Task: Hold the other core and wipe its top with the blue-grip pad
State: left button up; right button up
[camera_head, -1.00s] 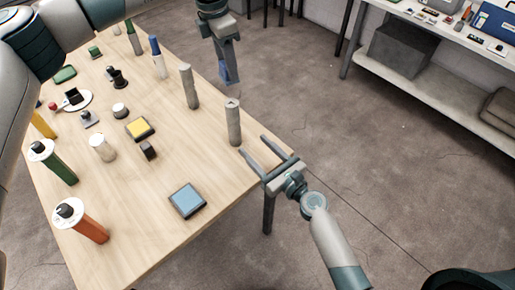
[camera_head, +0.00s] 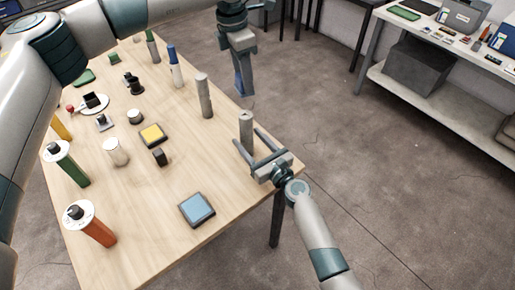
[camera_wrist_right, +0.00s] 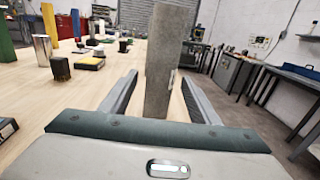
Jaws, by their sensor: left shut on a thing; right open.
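Two grey cylindrical cores stand upright near the table's far right edge. The nearer core (camera_head: 246,125) also shows in the right wrist view (camera_wrist_right: 162,65), between the fingers of my right gripper (camera_head: 247,137). That gripper is open, one finger on each side of the core, with a visible gap. The other core (camera_head: 204,95) stands farther back, apart from both grippers. My left gripper (camera_head: 239,48) is higher, beyond the far table edge, shut on a blue-grip pad (camera_head: 243,82) that hangs below it. The pad's underside is hard to make out.
Orange (camera_head: 92,225) and green (camera_head: 67,165) containers stand at left, blue- and green-topped bottles at the back.

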jog(key=shift+x, duration=0.85)
grip_shut()
pick_arm(q)
jog(key=shift+s, duration=0.1)
jog(key=shift+s+d+f, duration=0.25)
jog(key=shift+s+d, duration=0.2)
jog(key=shift+s, duration=0.05)
jog(key=shift+s+d+f, duration=0.2)
jog(key=shift+s+d, duration=0.25)
